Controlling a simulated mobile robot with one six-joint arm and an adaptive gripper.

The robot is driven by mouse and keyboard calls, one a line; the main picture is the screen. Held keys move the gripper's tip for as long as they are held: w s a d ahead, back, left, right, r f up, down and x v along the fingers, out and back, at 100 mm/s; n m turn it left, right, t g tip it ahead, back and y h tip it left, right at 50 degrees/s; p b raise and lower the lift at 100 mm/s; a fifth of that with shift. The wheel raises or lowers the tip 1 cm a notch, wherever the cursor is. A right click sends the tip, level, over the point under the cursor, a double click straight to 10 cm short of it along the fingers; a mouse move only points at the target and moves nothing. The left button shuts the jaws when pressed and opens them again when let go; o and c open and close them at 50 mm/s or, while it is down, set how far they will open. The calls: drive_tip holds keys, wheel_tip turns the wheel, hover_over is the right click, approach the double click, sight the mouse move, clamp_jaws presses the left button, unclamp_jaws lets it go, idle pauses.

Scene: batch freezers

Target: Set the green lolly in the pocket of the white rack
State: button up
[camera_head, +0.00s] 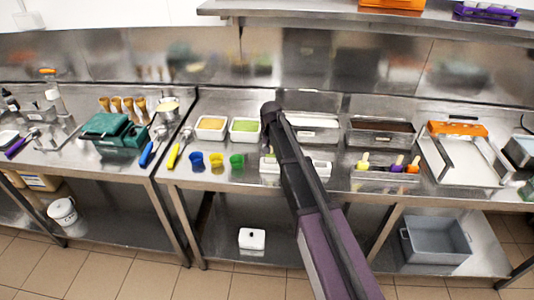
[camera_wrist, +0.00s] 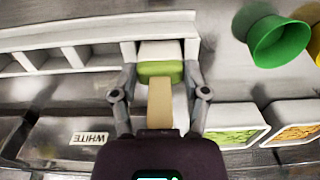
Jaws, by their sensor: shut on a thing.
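The green lolly (camera_wrist: 160,70) shows in the wrist view with its green body at the far end and its pale stick (camera_wrist: 160,108) toward me. My gripper (camera_wrist: 159,88) is shut on the lolly, one finger on each side. The white rack (camera_wrist: 100,28) has a row of pockets and crosses the upper left of the wrist view. The green body is at the rack's end pocket, between its side walls; I cannot tell how deep it sits. In the head view the rack (camera_head: 320,168) is partly hidden behind my arm.
A green cup (camera_wrist: 278,42) stands close to the rack's end, with yellow (camera_head: 217,160) and blue (camera_head: 196,161) cups beyond. Two tubs with green (camera_head: 244,127) and orange (camera_head: 211,124) contents stand behind. A container labelled WHITE (camera_wrist: 60,135) is near the rack. Several lollies stand in a holder (camera_head: 385,174) at right.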

drive_tip(key=shift+f+b, duration=0.55)
drive_tip(key=shift+f, duration=0.05)
idle(1.0)
idle(0.3)
drive_tip(key=o, duration=1.1)
drive_tip(key=shift+o, duration=0.2)
drive_tip(key=shift+s, duration=0.1)
